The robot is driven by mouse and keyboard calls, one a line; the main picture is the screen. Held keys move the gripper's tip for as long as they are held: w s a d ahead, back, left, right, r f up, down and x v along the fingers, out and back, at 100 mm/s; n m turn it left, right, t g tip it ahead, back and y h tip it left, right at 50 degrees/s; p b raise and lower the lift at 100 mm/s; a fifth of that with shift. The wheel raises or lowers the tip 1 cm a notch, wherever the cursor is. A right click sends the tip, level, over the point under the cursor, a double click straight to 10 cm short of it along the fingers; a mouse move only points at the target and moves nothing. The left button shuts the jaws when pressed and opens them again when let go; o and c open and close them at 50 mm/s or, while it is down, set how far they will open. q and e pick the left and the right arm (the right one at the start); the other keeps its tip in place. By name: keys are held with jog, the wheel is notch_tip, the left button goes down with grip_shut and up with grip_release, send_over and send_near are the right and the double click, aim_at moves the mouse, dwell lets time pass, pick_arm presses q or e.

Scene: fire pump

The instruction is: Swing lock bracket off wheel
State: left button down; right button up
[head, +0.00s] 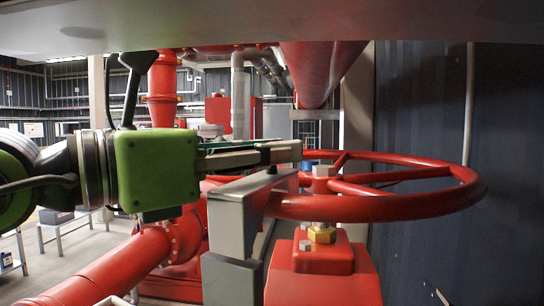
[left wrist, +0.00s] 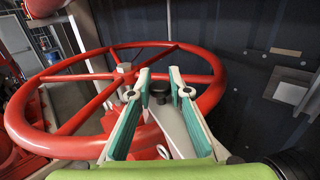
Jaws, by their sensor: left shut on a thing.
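The red wheel (head: 390,206) stands on a red valve body with a brass nut (head: 321,233). It also shows in the left wrist view (left wrist: 60,147). The grey lock bracket (head: 238,215) is beside the wheel's near left rim. In the left wrist view the bracket (left wrist: 176,128) lies between my fingers, over part of the rim, with a dark round knob (left wrist: 158,90) at its far end. My left gripper (head: 287,152) reaches in from the left at the bracket's top. My right gripper is out of view.
A large red pipe (head: 110,268) runs along the lower left. Another red pipe (head: 315,75) hangs overhead. A dark corrugated wall (head: 425,110) stands close behind the wheel on the right. Some open floor shows at the left.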

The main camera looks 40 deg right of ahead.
aim_at(242, 185)
pick_arm(q)
jog(key=shift+s+a+r+m+g+h+b, duration=0.3)
jog(key=shift+a+m+h+b, duration=0.35)
jog(key=shift+b, duration=1.8)
jog(key=shift+s+a+r+m+g+h+b, duration=0.1)
jog(key=shift+s+a+r+m+h+b, duration=0.6)
jog(key=shift+b, duration=1.7)
jog(key=shift+w+a+r+m+g+h+b, duration=0.2)
jog(key=shift+a+h+b, duration=0.75)
jog(key=shift+b, duration=1.5)
jog(key=shift+s+a+r+m+g+h+b, duration=0.3)
jog(key=shift+a+r+m+g+h+b, duration=0.15)
jog(key=shift+b, duration=0.35)
jog(key=shift+s+a+r, duration=0.1)
jog(key=shift+a, duration=0.1)
jog(key=shift+m+g, duration=0.25)
jog(key=shift+m, duration=0.05)
jog(key=c, duration=1.9)
grip_release()
jog(key=v, duration=1.2)
